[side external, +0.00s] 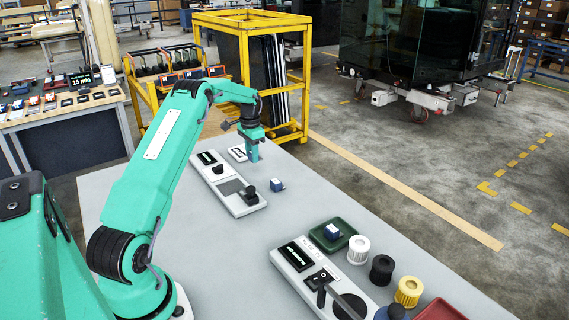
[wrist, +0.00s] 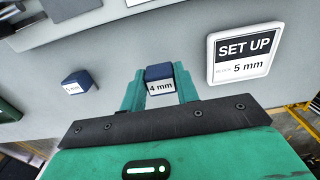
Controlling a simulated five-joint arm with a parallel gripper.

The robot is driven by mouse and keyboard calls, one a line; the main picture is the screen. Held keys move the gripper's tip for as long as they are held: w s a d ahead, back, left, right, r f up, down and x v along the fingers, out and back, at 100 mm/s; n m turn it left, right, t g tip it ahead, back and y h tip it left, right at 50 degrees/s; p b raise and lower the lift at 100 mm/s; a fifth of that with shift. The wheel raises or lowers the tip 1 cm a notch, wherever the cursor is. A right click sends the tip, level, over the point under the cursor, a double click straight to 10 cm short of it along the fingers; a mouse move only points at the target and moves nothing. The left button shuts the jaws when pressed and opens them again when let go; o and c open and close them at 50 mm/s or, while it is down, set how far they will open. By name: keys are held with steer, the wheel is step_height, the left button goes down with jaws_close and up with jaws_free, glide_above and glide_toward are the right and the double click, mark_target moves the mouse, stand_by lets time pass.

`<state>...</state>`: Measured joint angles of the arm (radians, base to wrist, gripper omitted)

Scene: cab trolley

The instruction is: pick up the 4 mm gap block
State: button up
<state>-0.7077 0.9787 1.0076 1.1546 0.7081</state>
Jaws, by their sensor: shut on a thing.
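The 4 mm gap block (wrist: 160,82) has a dark blue top and a white face marked "4 mm". In the wrist view it sits between the two teal fingers of my gripper (wrist: 160,90), which are shut on it. In the side view my gripper (side external: 253,154) points down at the far part of the grey table, and the block is hidden by the fingers there. I cannot tell whether the block touches the table. A similar blue and white block (wrist: 76,82) stands to the left, its number hard to read; it also shows in the side view (side external: 277,185).
A "SET UP 5 mm" card (wrist: 242,55) lies close to my gripper's right in the wrist view. A grey panel with a black knob (side external: 228,183) lies nearby. A green tray (side external: 318,237) holds another block. Several ribbed caps (side external: 381,269) stand at the near right.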

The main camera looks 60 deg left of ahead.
steer(key=w+d+r, duration=0.2)
steer(key=d+r, duration=0.5)
steer(key=d, duration=0.4)
steer(key=shift+d, duration=0.3)
steer(key=shift+r, duration=0.1)
